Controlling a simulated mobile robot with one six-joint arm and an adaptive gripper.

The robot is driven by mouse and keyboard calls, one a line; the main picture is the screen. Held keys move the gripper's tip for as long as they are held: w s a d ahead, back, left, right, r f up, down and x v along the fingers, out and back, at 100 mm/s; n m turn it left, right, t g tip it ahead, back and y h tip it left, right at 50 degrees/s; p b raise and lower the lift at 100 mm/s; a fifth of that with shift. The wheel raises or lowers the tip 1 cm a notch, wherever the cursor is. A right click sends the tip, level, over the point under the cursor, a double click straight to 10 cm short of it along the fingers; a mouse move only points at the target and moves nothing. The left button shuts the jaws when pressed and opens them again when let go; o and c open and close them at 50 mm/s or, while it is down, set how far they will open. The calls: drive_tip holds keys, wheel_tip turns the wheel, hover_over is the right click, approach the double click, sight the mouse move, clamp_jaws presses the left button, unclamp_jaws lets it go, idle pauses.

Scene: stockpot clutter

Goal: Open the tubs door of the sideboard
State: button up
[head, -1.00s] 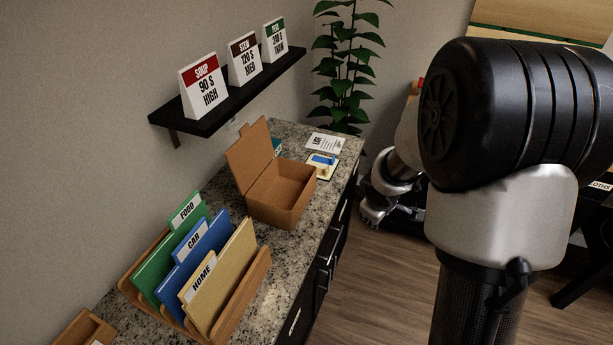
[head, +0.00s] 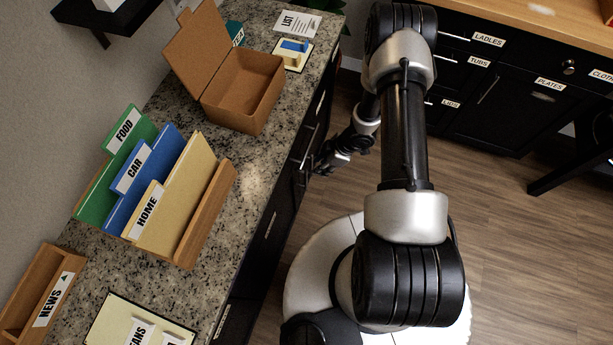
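The black sideboard (head: 520,115) with a wooden top stands at the upper right in the head view. Its white TUBS label (head: 479,62) sits below the LADLES label (head: 488,40) and above the LIDS label (head: 450,103). The fronts that show look closed, and my arm hides part of the left end. A slanting metal handle (head: 488,91) shows between the TUBS and PLATES labels; I cannot tell which front it belongs to. My gripper (head: 326,160) is small and dark, beside the granite counter's front, well apart from the TUBS label. Its finger opening is unclear.
The granite counter (head: 255,185) runs along the left, with handles on its front close to my gripper. It bears an open cardboard box (head: 240,95) and a file rack (head: 208,215). A dark table leg (head: 560,170) stands at right. The wooden floor (head: 510,235) between is clear.

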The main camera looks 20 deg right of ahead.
sight(306, 178)
drive_tip(key=b+x, duration=0.4)
drive_tip(key=x, duration=1)
drive_tip(key=shift+f, duration=0.25)
drive_tip(key=shift+c, duration=0.5)
clamp_jaws()
